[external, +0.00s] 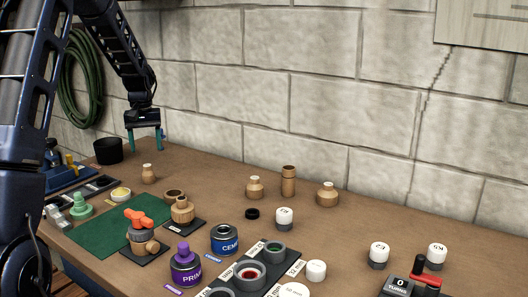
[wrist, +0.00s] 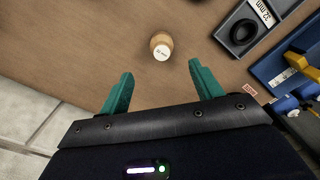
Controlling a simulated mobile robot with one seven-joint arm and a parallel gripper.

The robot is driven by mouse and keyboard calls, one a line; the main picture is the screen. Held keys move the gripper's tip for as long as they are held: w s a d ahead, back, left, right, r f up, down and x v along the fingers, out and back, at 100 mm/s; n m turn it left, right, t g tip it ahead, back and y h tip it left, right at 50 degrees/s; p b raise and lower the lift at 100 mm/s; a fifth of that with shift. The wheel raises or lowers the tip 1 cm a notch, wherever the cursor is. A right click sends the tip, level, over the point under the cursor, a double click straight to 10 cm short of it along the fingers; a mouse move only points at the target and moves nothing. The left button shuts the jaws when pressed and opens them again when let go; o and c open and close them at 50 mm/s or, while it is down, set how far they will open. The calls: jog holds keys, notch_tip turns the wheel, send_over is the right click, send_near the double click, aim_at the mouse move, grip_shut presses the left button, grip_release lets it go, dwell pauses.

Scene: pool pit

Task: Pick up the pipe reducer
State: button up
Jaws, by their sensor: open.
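A small tan fitting with a wide body and narrower pale top, which looks like a pipe reducer (external: 148,174), stands upright on the bench near the wall. In the wrist view the same reducer (wrist: 162,44) shows from above, with a small label on its top that is too small to read surely. My gripper (external: 145,148) is open and empty, pointing down above the reducer and apart from it. In the wrist view its two teal fingers (wrist: 161,69) are spread wide, and the reducer lies beyond the fingertips, between their lines.
Similar tan fittings (external: 255,188) (external: 327,194) and a taller tan piece (external: 289,181) stand to the right. A black cup (external: 108,151) is at left. A green mat (external: 105,236) lies in front. A dark tray (wrist: 222,35) shows in the wrist view. Bench around the reducer is clear.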

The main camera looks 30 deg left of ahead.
aim_at(147, 165)
jog(key=f, duration=1)
jog(key=shift+s+f, duration=0.25)
jog(key=c, duration=1.2)
